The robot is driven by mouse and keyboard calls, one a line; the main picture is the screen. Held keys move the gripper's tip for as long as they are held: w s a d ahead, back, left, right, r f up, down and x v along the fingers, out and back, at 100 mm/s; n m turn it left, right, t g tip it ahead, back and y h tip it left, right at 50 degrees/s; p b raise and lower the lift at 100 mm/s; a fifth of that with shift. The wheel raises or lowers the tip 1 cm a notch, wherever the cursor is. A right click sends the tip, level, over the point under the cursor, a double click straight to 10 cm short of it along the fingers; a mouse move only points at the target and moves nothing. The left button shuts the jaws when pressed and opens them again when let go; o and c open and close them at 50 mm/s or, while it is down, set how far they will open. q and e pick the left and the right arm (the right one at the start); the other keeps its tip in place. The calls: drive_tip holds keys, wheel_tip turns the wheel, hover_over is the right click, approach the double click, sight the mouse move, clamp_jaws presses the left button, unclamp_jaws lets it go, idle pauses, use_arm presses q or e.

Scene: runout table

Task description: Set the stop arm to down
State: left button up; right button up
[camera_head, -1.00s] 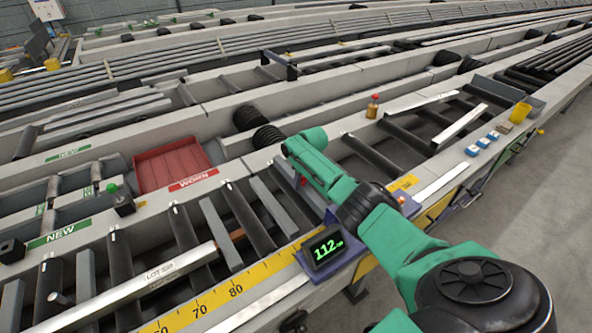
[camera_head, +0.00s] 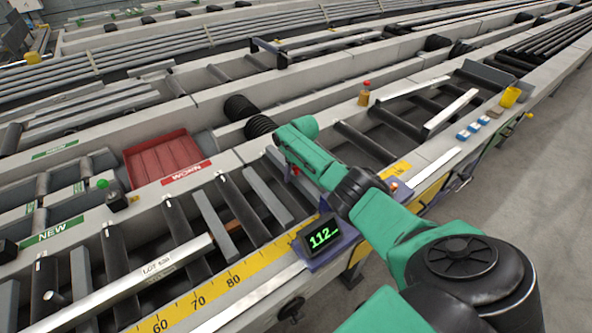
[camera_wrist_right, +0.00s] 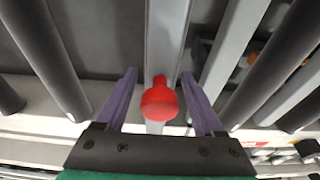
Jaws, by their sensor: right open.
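In the right wrist view a grey bar with a red knob (camera_wrist_right: 159,101), which I take for the stop arm (camera_wrist_right: 166,35), runs away between my right gripper's fingers. My right gripper (camera_wrist_right: 158,73) is open, with one purple finger on each side of the knob and a gap on both sides. In the head view my green right arm reaches over the roller table and mostly hides the gripper. A bit of the red knob (camera_head: 295,170) shows beside the arm. The bar's tilt is hard to tell. My left gripper is out of view.
A readout (camera_head: 322,235) showing 112 stands on the front rail beside a yellow scale (camera_head: 232,283). A long bar labelled LOT (camera_head: 130,287) lies across the rollers at left. A red tray (camera_head: 160,155) lies behind.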

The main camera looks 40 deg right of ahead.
drive_tip(key=shift+r, duration=0.45)
drive_tip(key=r+p, duration=0.1)
drive_tip(key=r, duration=0.1)
drive_tip(key=s+r+p, duration=0.1)
drive_tip(key=r, duration=0.1)
drive_tip(key=shift+r, duration=0.25)
wheel_tip(320, 180, up, 9)
drive_tip(key=s, duration=0.2)
drive_tip(key=shift+f+b, duration=0.15)
drive_tip(key=shift+b, duration=0.3)
